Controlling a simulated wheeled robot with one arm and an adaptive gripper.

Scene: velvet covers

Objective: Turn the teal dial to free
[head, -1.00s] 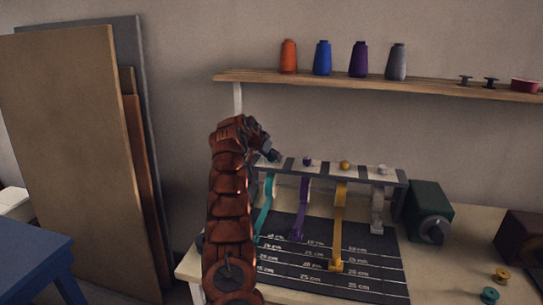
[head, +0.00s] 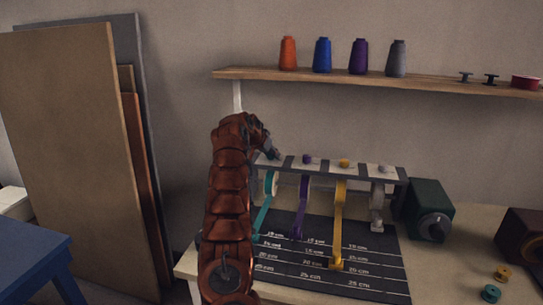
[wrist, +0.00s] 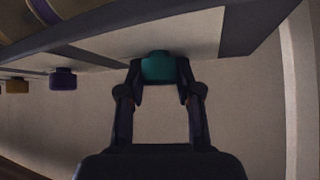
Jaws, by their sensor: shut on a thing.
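The teal dial (wrist: 158,67) sits on the light top of the ribbon rack (head: 331,171). My gripper (wrist: 160,78) is shut on the teal dial, with one finger on each side of it in the wrist view. In the head view my gripper (head: 272,152) is at the rack's left end and hides most of the dial. The teal ribbon (head: 265,212) hangs below from its roll onto the dark measuring mat (head: 318,226). Any marking by the dial cannot be read.
Purple (head: 307,159), yellow (head: 344,163) and white (head: 383,168) dials stand along the rack to the right. A dark green box (head: 428,205) stands right of the rack. A shelf (head: 430,83) with thread cones runs above. Tall boards (head: 70,150) lean at the left.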

